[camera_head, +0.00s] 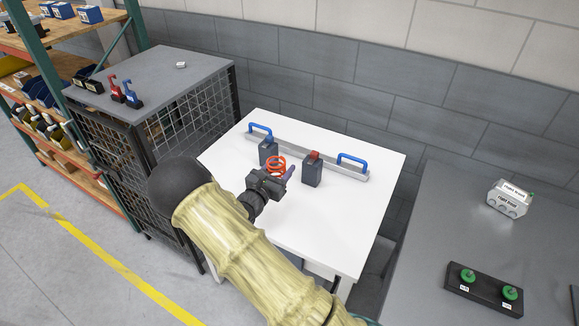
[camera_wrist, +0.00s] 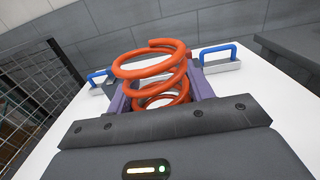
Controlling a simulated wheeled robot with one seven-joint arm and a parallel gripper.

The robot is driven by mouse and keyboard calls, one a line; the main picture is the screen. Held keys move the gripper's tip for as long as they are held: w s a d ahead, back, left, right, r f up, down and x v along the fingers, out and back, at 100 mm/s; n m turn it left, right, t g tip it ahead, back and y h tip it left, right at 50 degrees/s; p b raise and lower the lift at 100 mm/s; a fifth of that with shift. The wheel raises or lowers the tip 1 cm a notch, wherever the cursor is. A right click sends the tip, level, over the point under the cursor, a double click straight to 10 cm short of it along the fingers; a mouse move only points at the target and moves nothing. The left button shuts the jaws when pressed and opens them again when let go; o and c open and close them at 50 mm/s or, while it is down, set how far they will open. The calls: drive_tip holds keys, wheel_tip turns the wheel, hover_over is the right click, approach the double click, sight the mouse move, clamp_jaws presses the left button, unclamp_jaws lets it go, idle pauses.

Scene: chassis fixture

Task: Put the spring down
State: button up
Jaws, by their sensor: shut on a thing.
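The orange coil spring (camera_head: 276,166) is held by my gripper (camera_head: 279,174) over the white table (camera_head: 335,234). In the wrist view the spring (camera_wrist: 152,72) stands upright between the two purple fingers of my gripper (camera_wrist: 158,92), which are shut on it. Its lower coils are partly hidden by the fingers and the gripper body. I cannot tell whether the spring's bottom touches the table. Behind it lies a long grey bar (camera_head: 330,164) with a blue handle at each end. Two dark blocks stand in front of the bar, one with a blue top (camera_head: 268,151) and one with a red top (camera_head: 312,171).
The table's front right is bare. A caged cabinet (camera_head: 160,75) with red and blue clamp-like items on top stands at left, beside shelving. A grey table (camera_head: 440,225) at right holds a white box (camera_head: 509,199) and a black base with green knobs (camera_head: 484,289).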

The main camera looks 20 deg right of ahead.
drive_tip(key=shift+w+r, duration=0.3)
drive_tip(key=shift+w, duration=0.35)
drive_tip(key=shift+s+d, duration=0.1)
drive_tip(key=shift+s, duration=0.35)
drive_tip(key=shift+f+p, duration=0.6)
drive_tip(key=shift+f, duration=2.3)
drive_tip(key=shift+f+p, duration=0.4)
drive_tip(key=shift+f, duration=1.65)
drive_tip(key=shift+f, duration=0.1)
drive_tip(key=o, duration=1.3)
drive_tip(key=shift+c, duration=0.2)
